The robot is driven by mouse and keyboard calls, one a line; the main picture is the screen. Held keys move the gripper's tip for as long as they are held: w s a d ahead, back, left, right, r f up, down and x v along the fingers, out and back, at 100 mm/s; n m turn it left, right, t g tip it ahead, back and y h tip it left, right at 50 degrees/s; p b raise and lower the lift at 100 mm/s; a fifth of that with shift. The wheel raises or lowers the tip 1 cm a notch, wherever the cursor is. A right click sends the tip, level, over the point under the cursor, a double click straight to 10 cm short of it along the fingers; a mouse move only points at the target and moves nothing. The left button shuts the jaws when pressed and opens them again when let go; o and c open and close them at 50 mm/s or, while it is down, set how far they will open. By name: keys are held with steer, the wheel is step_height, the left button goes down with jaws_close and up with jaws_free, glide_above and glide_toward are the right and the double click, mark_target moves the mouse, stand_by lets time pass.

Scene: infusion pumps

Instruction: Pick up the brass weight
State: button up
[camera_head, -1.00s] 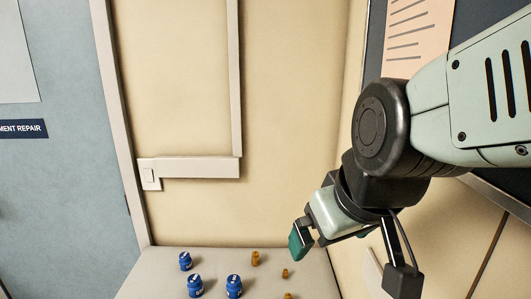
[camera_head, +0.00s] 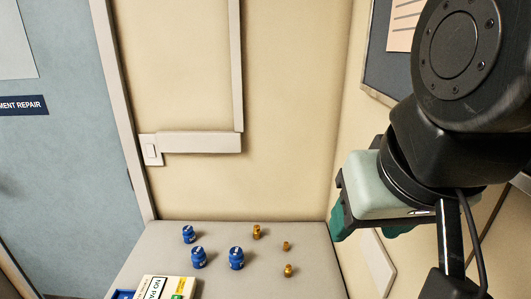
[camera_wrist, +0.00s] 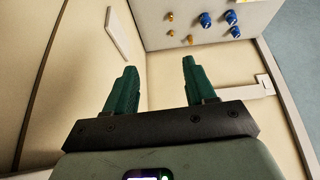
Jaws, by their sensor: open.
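Three small brass weights stand on the pale table top in the head view: a larger one at the back (camera_head: 256,232), a small one to its right (camera_head: 286,246), and one nearer the front (camera_head: 289,270). They also show at the top of the wrist view, the larger one (camera_wrist: 190,40) among them. My gripper (camera_head: 364,230) is right of the table in the head view, well apart from the weights. In the wrist view my gripper (camera_wrist: 157,75) has its two green fingers spread, with nothing between them.
Blue weights (camera_head: 236,258) stand left of the brass ones on the table (camera_head: 270,285). A cream wall stands behind and right of the table, close to my gripper.

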steer(key=w+a+f+m+g+y, duration=0.35)
steer(key=w+a+m+y, duration=0.35)
steer(key=w+a, duration=0.85)
steer(key=m+t+y, duration=0.3)
steer(key=m+t, duration=0.5)
steer(key=m, duration=1)
glide_above(255, 226)
steer(key=s, duration=0.3)
step_height(255, 226, down, 29)
steer(key=f+m, duration=0.1)
steer(key=f, duration=0.2)
steer(key=d+f+m+h, duration=0.1)
steer(key=f+m, duration=0.1)
steer(key=f, duration=0.1)
steer(key=d+f+m+t+h, duration=0.1)
steer(key=f, duration=0.2)
steer(key=shift+w+d+f+m, duration=0.1)
steer(key=shift+w+f+m, duration=0.05)
steer(key=shift+m, duration=0.15)
steer(key=shift+h, duration=0.3)
steer(key=shift+x, duration=2.45)
jaws_close()
